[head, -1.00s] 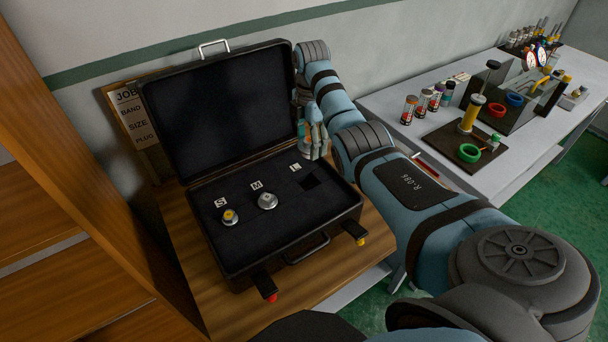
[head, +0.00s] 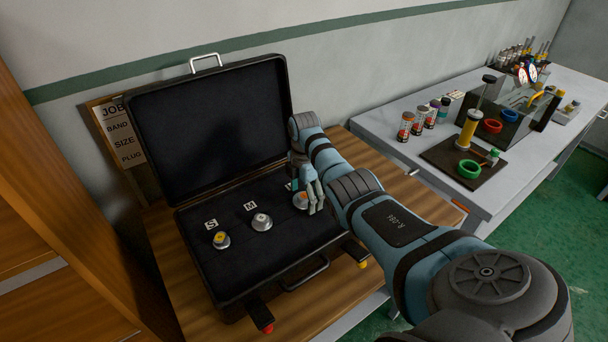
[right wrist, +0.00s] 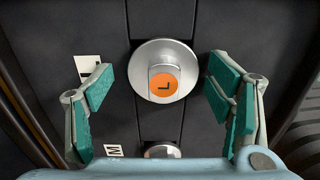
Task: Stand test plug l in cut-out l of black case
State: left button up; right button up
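The black case (head: 262,284) lies open on a wooden top, its lid upright at the back. Test plug L (right wrist: 164,83), a metal disc with an orange top marked L, sits upright at the L place of the case in the right wrist view; cut-out L is hidden under it. It also shows partly in the head view (head: 300,201). My right gripper (right wrist: 161,88) is open around the plug, with its teal pads apart from it on both sides. It also shows in the head view (head: 309,196). My left gripper is not in view.
Two other plugs stand in the case, at S (head: 221,240) and M (head: 262,222). A job board (head: 121,134) leans behind the case at left. A grey bench (head: 381,123) at right holds bottles, a pump and coloured rings.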

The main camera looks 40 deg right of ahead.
aim_at(304, 194)
notch_tip(304, 194, up, 12)
jog(key=shift+r+p, duration=0.15)
jog(key=shift+p, duration=0.25)
dwell(0.6)
